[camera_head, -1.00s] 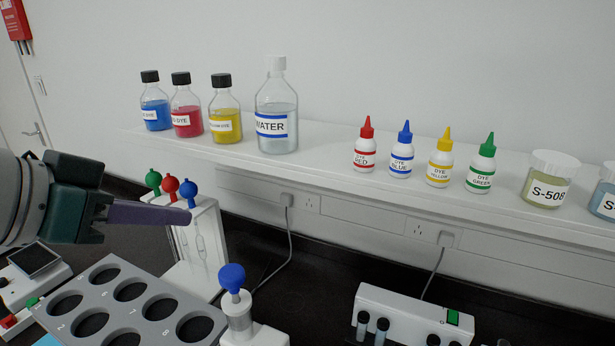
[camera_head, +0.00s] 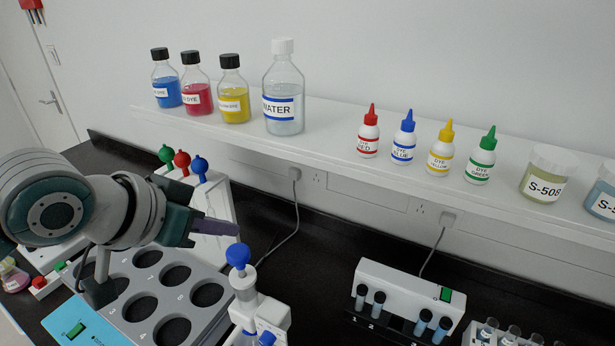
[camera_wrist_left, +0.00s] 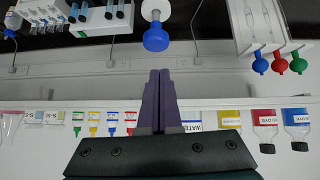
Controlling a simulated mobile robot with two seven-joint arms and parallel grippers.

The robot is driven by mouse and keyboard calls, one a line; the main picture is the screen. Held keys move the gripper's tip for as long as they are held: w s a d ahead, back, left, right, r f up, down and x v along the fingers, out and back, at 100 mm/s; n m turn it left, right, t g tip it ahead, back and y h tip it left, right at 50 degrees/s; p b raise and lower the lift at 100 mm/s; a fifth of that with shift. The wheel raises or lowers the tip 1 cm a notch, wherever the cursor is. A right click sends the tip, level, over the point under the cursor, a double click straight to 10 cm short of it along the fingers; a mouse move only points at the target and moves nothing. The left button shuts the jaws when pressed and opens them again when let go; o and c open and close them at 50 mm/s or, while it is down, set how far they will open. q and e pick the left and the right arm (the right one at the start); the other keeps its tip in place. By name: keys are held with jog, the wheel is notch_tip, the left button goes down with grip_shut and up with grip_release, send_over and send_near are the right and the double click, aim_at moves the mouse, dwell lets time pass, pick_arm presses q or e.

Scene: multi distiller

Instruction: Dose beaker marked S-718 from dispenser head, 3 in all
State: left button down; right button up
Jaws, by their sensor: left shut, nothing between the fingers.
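The dispenser head (camera_head: 245,300), white with a blue knob (camera_head: 238,255), stands right of the grey holed rack. The blue knob also shows in the left wrist view (camera_wrist_left: 156,38), just beyond the fingertips. My left gripper (camera_head: 230,228) is shut and empty, its purple fingers pressed together, close above and left of the knob. I cannot tell whether they touch it. In the left wrist view the closed fingers (camera_wrist_left: 158,75) point toward the knob. No beaker label reading S-718 is legible. The lower part of the dispenser is cut off by the frame's bottom edge.
The grey rack (camera_head: 187,272) has empty round holes. A glassware stand with green, red and blue knobs (camera_head: 200,166) is behind my gripper. The shelf (camera_head: 330,135) holds bottles and a jar marked S-508 (camera_head: 543,175). A white vial device (camera_head: 405,290) stands right.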

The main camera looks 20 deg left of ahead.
aim_at(228, 258)
pick_arm(q)
jog(key=shift+s+d+f, duration=0.1)
jog(key=shift+f, duration=1.3)
jog(key=shift+f, duration=0.1)
notch_tip(228, 258, down, 3)
jog(key=shift+r+b, duration=0.1)
jog(key=shift+b, duration=0.9)
